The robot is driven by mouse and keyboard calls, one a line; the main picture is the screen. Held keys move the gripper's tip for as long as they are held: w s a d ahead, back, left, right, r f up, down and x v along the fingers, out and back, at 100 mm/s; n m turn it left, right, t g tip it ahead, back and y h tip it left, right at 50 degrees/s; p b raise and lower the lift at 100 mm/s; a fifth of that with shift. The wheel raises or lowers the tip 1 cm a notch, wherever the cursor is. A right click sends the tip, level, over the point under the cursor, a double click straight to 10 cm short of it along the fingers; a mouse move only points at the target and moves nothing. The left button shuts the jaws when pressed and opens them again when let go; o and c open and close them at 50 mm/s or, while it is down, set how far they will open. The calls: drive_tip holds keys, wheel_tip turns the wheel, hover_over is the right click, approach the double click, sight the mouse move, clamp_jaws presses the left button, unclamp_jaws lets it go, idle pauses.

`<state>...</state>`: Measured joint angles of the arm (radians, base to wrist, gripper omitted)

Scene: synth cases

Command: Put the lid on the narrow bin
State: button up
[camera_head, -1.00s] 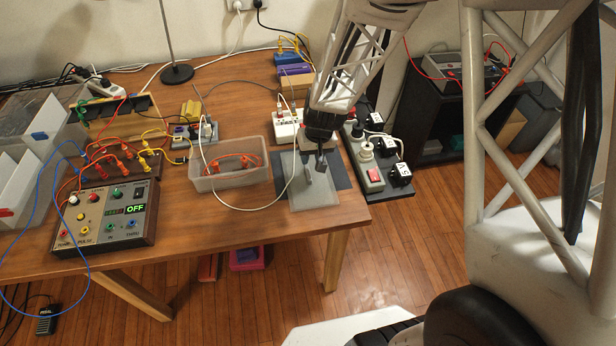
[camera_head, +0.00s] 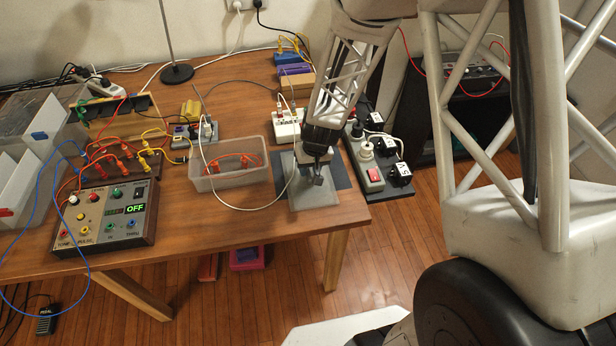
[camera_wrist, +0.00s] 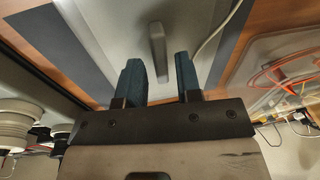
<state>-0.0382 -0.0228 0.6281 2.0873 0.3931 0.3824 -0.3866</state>
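The lid (camera_head: 318,198) is a flat, pale grey panel lying near the table's right front corner. Its raised bar handle (camera_wrist: 157,47) stands up in the middle of the lid in the wrist view. My gripper (camera_head: 316,182) is over the lid and hides the handle in the head view. In the wrist view my gripper (camera_wrist: 158,72) is open, with its two dark fingers apart. The handle lines up with the gap between them, with nothing held. The narrow bin (camera_head: 230,182) is a clear, open box left of the lid, with orange-red leads inside; it also shows in the wrist view (camera_wrist: 285,52).
A dark mat (camera_head: 341,172) lies partly under the lid. A pale cable (camera_head: 255,209) loops between bin and lid. A power strip with plugs (camera_head: 373,178) stands close on the right. A white socket box (camera_head: 286,127) is behind. A control box (camera_head: 105,220) is at left.

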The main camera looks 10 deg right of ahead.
drive_tip(key=shift+f, duration=0.6)
clamp_jaws()
